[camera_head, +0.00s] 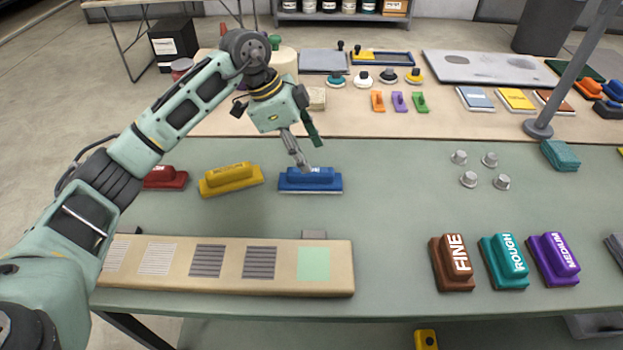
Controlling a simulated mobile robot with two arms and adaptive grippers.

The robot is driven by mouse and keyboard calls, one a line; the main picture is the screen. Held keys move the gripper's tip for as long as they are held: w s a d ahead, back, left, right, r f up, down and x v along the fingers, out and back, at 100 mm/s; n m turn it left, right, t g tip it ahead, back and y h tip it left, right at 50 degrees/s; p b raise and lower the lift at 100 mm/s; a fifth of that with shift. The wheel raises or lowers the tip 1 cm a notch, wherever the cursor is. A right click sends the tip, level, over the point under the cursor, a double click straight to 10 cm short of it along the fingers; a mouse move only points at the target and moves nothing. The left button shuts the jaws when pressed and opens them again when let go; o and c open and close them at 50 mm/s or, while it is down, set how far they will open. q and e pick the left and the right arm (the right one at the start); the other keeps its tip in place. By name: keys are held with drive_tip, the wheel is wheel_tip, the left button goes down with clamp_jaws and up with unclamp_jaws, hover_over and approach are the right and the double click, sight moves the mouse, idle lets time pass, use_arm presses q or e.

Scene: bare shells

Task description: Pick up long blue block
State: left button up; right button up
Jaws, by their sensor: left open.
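The long blue block (311,180) lies on the green table, a sanding-block shape with a raised top and a wider base. My left gripper (306,156) comes in from the upper left. Its fingers are open and reach down just above the blue block, one fingertip close to its top edge. Whether that finger touches the block I cannot tell. Nothing is held in it. My right gripper does not show.
A yellow block (231,180) and a red block (166,178) lie left of the blue one. A beige board with patches (330,285) lies in front. Brown (452,264), teal (504,262) and purple (553,260) blocks stand at the right front. Table between is clear.

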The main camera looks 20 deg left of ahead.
use_arm(q)
drive_tip(key=f, duration=0.3)
drive_tip(key=f+p, duration=0.1)
drive_tip(key=shift+w+d+f, duration=0.25)
drive_tip(key=shift+w+f, duration=0.05)
drive_tip(key=shift+f, duration=0.05)
drive_tip(key=shift+w+d+f, duration=0.1)
drive_tip(key=shift+d+f, duration=0.1)
drive_tip(key=shift+f, duration=0.25)
clamp_jaws()
drive_tip(key=shift+r, duration=0.15)
drive_tip(key=shift+r, duration=0.6)
wheel_tip(320, 180, up, 3)
drive_tip(key=shift+b, duration=0.5)
drive_tip(key=s+d+r+b, duration=0.1)
drive_tip(key=s+d+r, duration=0.1)
drive_tip(key=d+r, duration=0.4)
drive_tip(key=d, duration=0.5)
drive_tip(key=shift+d+r+b, duration=0.25)
drive_tip(key=shift+r+b, duration=0.05)
drive_tip(key=shift+r, duration=0.05)
